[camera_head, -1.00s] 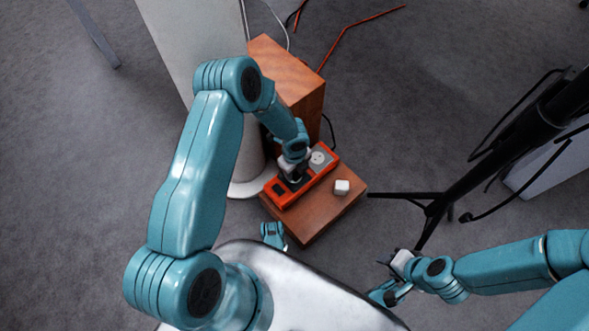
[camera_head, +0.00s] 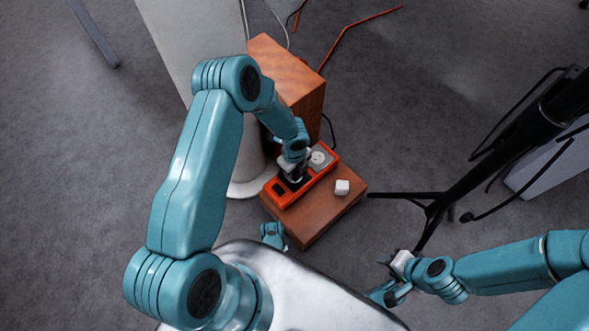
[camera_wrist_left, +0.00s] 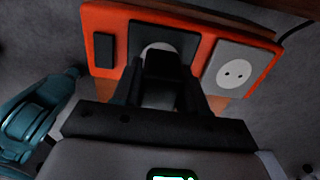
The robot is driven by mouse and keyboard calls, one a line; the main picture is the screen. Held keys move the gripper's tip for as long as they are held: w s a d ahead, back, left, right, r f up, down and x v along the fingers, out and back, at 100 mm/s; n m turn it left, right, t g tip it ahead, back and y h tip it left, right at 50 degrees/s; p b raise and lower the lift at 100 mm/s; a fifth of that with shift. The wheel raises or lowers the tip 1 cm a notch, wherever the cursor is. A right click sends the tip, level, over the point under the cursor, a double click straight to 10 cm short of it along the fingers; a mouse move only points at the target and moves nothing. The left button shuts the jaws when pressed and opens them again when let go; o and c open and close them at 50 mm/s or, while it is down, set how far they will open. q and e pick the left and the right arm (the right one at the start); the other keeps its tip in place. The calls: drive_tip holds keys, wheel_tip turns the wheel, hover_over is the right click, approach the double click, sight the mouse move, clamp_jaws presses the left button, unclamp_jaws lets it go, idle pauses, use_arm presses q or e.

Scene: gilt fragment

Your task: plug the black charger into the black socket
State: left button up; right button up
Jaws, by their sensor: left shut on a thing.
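The orange-red panel (camera_head: 320,179) lies on a brown wooden box. In the left wrist view it carries the black socket (camera_wrist_left: 190,42) in the middle, partly hidden behind the charger and fingers. My left gripper (camera_head: 291,172) is over this part of the panel. In the left wrist view the left gripper (camera_wrist_left: 163,88) is shut on the dark charger (camera_wrist_left: 164,68), which stands in front of the socket's face. I cannot tell whether the charger touches the socket or has entered it. My right gripper (camera_head: 390,263) is off to the right, away from the panel, too small to read.
A grey socket (camera_wrist_left: 234,73) sits right of the black one, a small black piece (camera_wrist_left: 103,49) left. A taller wooden block (camera_head: 287,72) stands behind. A black stand (camera_head: 437,209) is at right.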

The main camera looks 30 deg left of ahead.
use_arm(q)
drive_tip(key=shift+f+b, duration=0.6)
drive_tip(key=shift+f, duration=0.05)
use_arm(e)
drive_tip(key=shift+f, duration=0.6)
use_arm(q)
drive_tip(key=o, duration=1.1)
drive_tip(key=shift+c, duration=0.2)
drive_tip(key=shift+r, duration=0.2)
use_arm(e)
drive_tip(key=shift+r, duration=0.2)
